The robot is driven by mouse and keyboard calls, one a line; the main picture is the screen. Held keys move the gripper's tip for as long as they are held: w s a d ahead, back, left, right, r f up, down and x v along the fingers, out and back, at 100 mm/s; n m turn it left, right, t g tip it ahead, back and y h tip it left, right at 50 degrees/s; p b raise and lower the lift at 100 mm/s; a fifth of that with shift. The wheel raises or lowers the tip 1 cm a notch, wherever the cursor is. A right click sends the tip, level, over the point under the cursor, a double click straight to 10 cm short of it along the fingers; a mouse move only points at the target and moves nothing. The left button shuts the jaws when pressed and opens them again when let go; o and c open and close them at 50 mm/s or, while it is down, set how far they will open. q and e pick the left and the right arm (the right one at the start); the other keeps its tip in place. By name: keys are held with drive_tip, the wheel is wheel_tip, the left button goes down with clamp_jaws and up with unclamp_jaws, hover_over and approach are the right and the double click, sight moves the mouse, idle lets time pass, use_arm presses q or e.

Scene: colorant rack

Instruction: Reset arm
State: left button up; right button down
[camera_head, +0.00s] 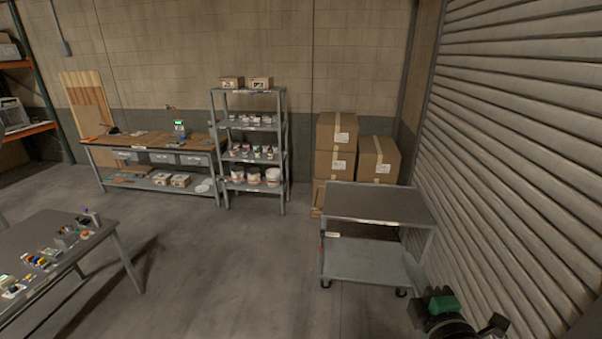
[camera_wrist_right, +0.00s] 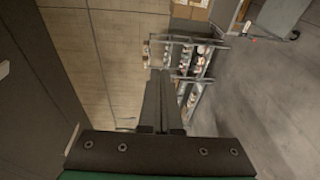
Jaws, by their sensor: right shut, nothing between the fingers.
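My right gripper (camera_head: 418,312) shows at the bottom right of the head view, dark with a green part, beside the grey cart and clear of it. In the right wrist view its two fingers (camera_wrist_right: 160,90) lie together, shut and empty, with open space past them. My left gripper and left arm are not in the head view.
A grey two-tier cart (camera_head: 375,204) stands ahead of my right arm, with a ribbed shutter wall (camera_head: 520,150) to the right. Stacked cartons (camera_head: 378,160), a stocked shelf rack (camera_head: 251,130) and a workbench (camera_head: 150,147) line the back. A table (camera_head: 85,245) with small items stands left. The middle floor is clear.

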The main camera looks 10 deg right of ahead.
drive_tip(key=s+a+r+m+t+y, duration=0.1)
drive_tip(key=a+r+t, duration=0.15)
drive_tip(key=r, duration=0.55)
drive_tip(key=s+a+r+m+t, duration=0.1)
drive_tip(key=s+a+r, duration=0.15)
drive_tip(key=r, duration=0.45)
drive_tip(key=s+a+r+m+t+y, duration=0.2)
drive_tip(key=s+r+m+t, duration=0.4)
drive_tip(key=s+r+m, duration=0.8)
drive_tip(key=shift+s+a+r+y, duration=0.35)
drive_tip(key=shift+a+r, duration=0.45)
drive_tip(key=shift+r, duration=0.9)
drive_tip(key=shift+t, duration=0.25)
